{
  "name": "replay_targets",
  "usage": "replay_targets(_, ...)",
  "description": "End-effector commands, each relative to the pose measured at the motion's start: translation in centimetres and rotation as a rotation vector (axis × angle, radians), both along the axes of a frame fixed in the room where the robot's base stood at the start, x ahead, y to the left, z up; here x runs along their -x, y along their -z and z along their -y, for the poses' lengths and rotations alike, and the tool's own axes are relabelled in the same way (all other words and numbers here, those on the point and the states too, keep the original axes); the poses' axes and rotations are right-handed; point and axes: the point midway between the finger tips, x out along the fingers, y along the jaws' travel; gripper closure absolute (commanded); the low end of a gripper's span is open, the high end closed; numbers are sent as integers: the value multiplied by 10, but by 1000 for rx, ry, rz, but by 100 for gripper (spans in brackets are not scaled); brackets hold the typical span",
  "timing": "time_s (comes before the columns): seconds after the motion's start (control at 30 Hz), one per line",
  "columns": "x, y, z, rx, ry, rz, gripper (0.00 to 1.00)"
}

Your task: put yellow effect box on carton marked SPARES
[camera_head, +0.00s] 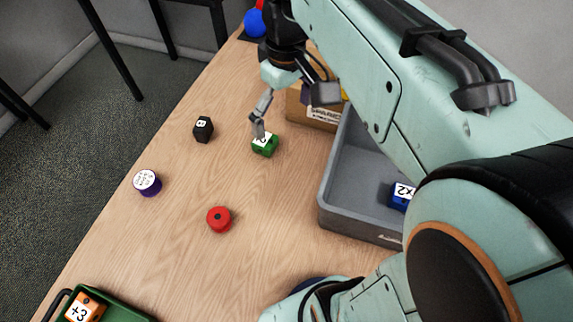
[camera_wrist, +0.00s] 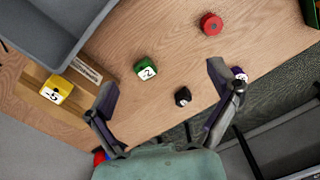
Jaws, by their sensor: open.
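The yellow effect box (camera_wrist: 57,90), marked -5, rests on top of the brown carton in the wrist view. In the head view only a sliver of yellow shows behind my arm. The carton marked SPARES (camera_head: 309,113) stands at the back of the table beside the grey bin, partly hidden by my gripper and arm; it also shows in the wrist view (camera_wrist: 32,78). My gripper (camera_wrist: 163,76) is open and empty, its fingers wide apart above the table. In the wrist view, the yellow box lies left of the left finger.
A green box (camera_head: 265,146) lies below my gripper. A black box (camera_head: 203,129), a purple round piece (camera_head: 147,184) and a red round piece (camera_head: 219,219) lie on open table. A grey bin (camera_head: 350,226) holds a blue box (camera_head: 399,198). A green tray (camera_head: 118,311) holds an orange box (camera_head: 84,308).

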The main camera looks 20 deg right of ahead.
Motion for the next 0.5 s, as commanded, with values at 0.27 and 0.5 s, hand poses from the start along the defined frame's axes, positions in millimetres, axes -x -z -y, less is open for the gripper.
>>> replay_targets(0.27, 121, 60, -51, -30, 182, -15, 11)
replay_targets(0.5, 141, 75, -56, -35, 221, -24, 11)
